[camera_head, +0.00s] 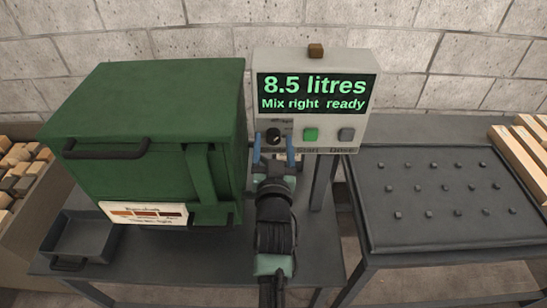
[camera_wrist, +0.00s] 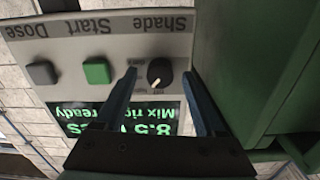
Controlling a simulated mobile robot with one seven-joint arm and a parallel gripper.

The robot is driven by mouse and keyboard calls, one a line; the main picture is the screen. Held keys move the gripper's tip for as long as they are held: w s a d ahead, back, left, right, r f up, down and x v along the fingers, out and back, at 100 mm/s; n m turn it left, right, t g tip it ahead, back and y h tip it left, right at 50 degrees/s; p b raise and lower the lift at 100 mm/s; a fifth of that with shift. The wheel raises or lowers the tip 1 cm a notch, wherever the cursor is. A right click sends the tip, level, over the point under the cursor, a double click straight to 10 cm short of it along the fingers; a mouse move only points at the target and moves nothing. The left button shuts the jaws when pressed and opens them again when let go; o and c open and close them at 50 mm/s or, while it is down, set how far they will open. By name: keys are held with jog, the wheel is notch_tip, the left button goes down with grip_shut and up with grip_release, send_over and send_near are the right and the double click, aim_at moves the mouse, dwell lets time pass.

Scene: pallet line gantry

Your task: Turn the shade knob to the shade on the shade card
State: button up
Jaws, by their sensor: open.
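The black shade knob (camera_head: 273,136) is on the lower left of the grey control panel (camera_head: 262,62). In the wrist view the knob (camera_wrist: 160,72) appears upside down, under the word Shade; its white pointer slants to the picture's lower left. My gripper (camera_head: 273,146) is open, with one blue finger on each side of the knob. In the wrist view my gripper (camera_wrist: 160,73) shows gaps between both fingers and the knob. The shade card (camera_head: 145,213) on the green cabinet's front has orange, dark red and dark brown swatches; its writing is too small to read.
The display (camera_head: 315,92) reads "8.5 litres" and "Mix right ready". A green Start button (camera_head: 311,135) and a grey Dose button (camera_head: 346,135) sit right of the knob. The green cabinet (camera_head: 150,95) stands close on the left. A dark studded tray (camera_head: 440,238) lies right.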

jog(key=s+b, duration=0.1)
jog(key=s, duration=1.1)
jog(key=shift+s, duration=0.35)
